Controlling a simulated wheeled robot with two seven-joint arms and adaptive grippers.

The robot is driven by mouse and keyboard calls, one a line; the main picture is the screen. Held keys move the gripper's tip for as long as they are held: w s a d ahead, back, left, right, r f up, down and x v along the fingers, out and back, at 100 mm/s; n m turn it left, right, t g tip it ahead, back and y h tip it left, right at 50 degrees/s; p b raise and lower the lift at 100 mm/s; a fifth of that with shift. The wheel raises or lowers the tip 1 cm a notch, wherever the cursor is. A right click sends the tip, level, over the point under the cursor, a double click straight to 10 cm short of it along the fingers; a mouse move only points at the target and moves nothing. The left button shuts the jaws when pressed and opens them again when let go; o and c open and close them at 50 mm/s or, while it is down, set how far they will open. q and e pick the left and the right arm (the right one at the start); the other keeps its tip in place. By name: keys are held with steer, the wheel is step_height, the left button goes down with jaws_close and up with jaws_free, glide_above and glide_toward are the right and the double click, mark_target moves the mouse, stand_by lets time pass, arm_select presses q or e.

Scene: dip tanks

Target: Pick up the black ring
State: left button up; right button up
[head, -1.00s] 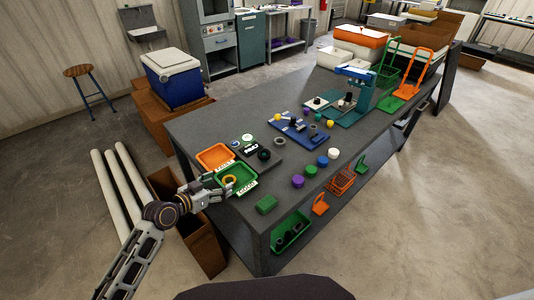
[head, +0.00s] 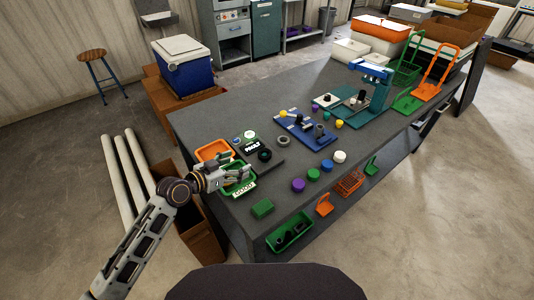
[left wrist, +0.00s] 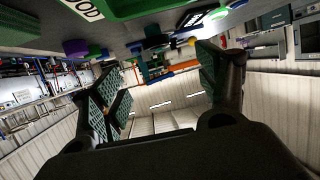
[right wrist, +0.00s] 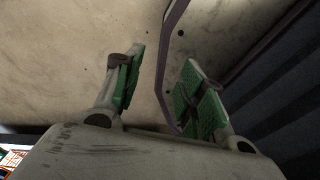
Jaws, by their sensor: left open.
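A black ring (head: 265,155) sits on the dark panel on the near left part of the bench. A second, grey-looking ring (head: 283,140) lies flat on the bench to its right. My left gripper (head: 240,172) is open and empty over the green tray (head: 232,191), to the left of the black ring and apart from it. In the left wrist view its fingers (left wrist: 165,88) are wide apart, with the green tray's edge at the top. My right gripper (right wrist: 162,88) shows only in the right wrist view, open and empty above bare floor.
An orange tray (head: 207,147) stands behind the green one. The panel marked FAULT (head: 262,143) and a blue board with pegs (head: 300,127) are close by. Purple, green, blue and white round pieces (head: 313,174) line the front. A green block (head: 262,208) lies near the edge.

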arm_select(q)
glide_toward(267, 152)
steer(key=shift+p+x, duration=0.45)
steer(key=shift+x, duration=0.35)
steer(key=shift+w, duration=0.1)
arm_select(e)
steer(key=shift+s+a+r, duration=0.2)
steer(key=shift+a+r, duration=0.25)
steer(key=shift+a, duration=0.35)
arm_select(q)
steer(key=shift+d+p+x, duration=0.2)
steer(key=shift+p+x, duration=0.3)
steer(key=shift+x, duration=1.95)
arm_select(e)
steer(key=shift+d+r, duration=0.4)
steer(key=shift+r, duration=0.2)
steer(key=shift+a, duration=0.1)
